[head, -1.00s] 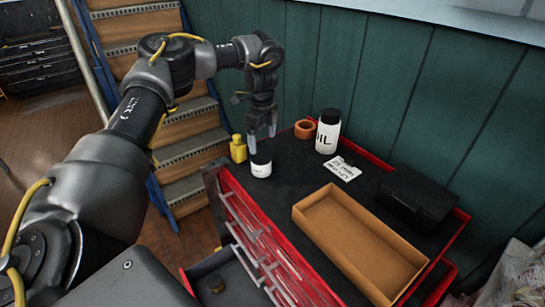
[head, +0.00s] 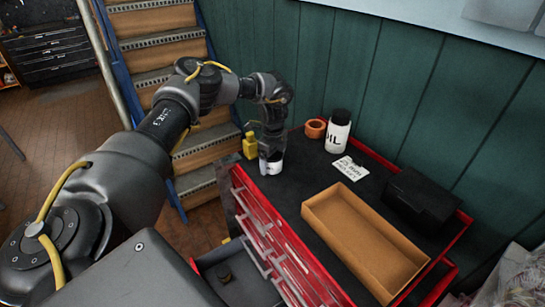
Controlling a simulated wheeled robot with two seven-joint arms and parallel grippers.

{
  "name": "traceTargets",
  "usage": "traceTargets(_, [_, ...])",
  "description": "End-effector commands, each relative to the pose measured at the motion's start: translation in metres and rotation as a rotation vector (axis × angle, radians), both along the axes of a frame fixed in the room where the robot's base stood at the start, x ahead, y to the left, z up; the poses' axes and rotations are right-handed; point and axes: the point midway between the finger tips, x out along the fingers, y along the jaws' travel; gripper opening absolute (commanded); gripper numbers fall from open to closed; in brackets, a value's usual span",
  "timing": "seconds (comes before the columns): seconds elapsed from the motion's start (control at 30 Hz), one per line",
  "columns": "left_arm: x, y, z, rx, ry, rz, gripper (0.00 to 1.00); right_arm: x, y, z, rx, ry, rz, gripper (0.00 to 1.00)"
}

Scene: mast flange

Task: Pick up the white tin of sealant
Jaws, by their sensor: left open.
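The white tin of sealant (head: 276,168) stands upright near the left corner of the red tool chest's black top (head: 301,172). My left gripper (head: 268,157) points down at the tin, with its fingers open and low around or just in front of it. The fingers hide part of the tin, and I cannot tell whether they touch it. My right gripper is not in view.
A yellow bottle (head: 250,146) stands just left of the tin. An orange tape roll (head: 315,128), a white oil bottle (head: 338,131), a card (head: 350,168), an open cardboard tray (head: 365,244) and a black box (head: 418,199) are on the chest. An open drawer (head: 247,283) juts out in front.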

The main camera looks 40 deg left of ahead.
Motion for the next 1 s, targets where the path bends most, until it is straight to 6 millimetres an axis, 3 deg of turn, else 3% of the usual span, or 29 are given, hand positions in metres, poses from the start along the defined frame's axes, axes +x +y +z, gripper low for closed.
traceTargets(0.1, [-0.0008,0.0003,-0.0087,0.000,0.001,0.001,0.89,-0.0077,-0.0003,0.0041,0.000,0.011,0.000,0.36])
traceTargets(0.33, [-0.0005,0.0005,-0.0112,-0.001,0.000,0.001,0.89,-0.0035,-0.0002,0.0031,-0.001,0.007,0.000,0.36])
traceTargets(0.77, [-0.0006,0.0005,-0.0109,0.000,0.000,0.001,0.34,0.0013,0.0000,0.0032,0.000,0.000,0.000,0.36])
traceTargets(1.0, [-0.0002,0.0006,-0.0101,0.000,-0.001,0.001,0.34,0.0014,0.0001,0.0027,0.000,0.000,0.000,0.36])
